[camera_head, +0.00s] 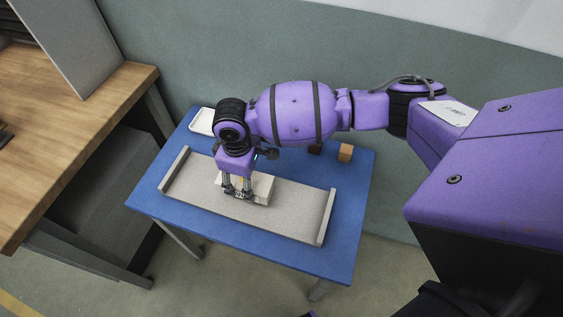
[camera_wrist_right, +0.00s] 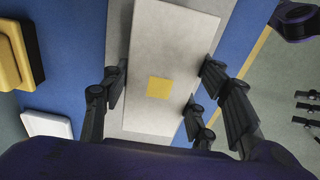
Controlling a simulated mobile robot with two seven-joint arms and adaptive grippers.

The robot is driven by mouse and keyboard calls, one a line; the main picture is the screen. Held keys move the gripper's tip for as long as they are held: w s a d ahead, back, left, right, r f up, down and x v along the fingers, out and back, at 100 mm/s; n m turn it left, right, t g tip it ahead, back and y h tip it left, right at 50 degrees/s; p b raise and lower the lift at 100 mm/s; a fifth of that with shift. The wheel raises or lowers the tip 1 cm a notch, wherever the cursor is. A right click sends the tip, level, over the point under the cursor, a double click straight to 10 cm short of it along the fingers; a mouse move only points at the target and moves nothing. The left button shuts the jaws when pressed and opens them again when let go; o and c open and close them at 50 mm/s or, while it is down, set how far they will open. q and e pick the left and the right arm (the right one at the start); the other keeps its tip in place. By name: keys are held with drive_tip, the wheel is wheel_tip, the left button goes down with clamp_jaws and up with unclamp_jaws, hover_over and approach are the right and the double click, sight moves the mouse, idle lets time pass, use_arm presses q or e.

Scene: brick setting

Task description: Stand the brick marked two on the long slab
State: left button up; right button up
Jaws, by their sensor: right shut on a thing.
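The long grey slab (camera_head: 285,222) lies on the blue table, with a raised lip at each end. A pale brick (camera_head: 262,187) is at the slab's middle-left, lying flat. My right gripper (camera_head: 238,193) points down and is shut on this brick. In the right wrist view the brick (camera_wrist_right: 172,45) lies between my right fingers (camera_wrist_right: 165,95) and bears a yellow square patch. No number is readable on it. I cannot tell whether the brick touches the slab or is just above it. The gripper hides part of the brick.
A white tray (camera_head: 201,122) is at the table's back left, partly behind my arm. The slab's right half is clear. A wooden desk (camera_head: 75,130) stands left of the blue table (camera_head: 352,230).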

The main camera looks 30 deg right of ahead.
drive_tip(key=shift+w+a+f, duration=0.2)
drive_tip(key=shift+w+f, duration=0.05)
drive_tip(key=shift+w, duration=0.2)
use_arm(q)
drive_tip(key=shift+s+f, duration=0.4)
use_arm(e)
drive_tip(key=shift+f, duration=1.55)
drive_tip(key=shift+f, duration=0.15)
drive_tip(key=o, duration=1.5)
